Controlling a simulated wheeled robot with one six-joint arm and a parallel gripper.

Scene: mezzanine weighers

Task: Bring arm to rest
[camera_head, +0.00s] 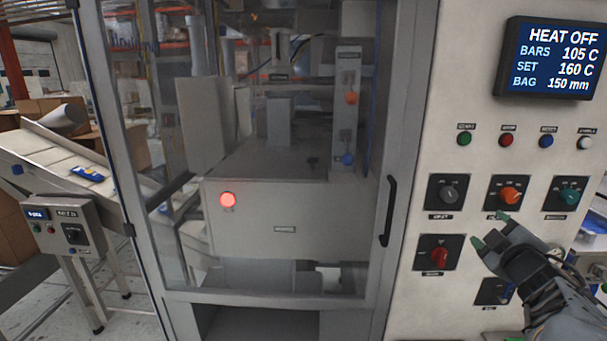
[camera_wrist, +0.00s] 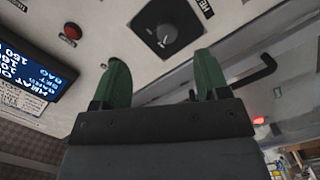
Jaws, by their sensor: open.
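My gripper (camera_head: 490,231) is in front of the control panel (camera_head: 420,120) at the right of the head view, near the orange knob (camera_head: 509,196) and the red knob (camera_head: 439,257). Its green fingers are spread apart with nothing between them; they also show in the wrist view (camera_wrist: 161,60). In the wrist view a grey knob (camera_wrist: 167,34) on a black plate appears beyond the fingertips, apart from them. My gripper hides part of the lower panel.
A display (camera_head: 550,58) reads HEAT OFF, bars 105 C, set 160 C. A teal knob (camera_head: 569,196) sits beside the orange one. Left of the panel is a closed glass door with a black handle (camera_head: 388,212). A red lamp (camera_head: 228,200) glows behind it. A conveyor (camera_head: 50,155) stands far left.

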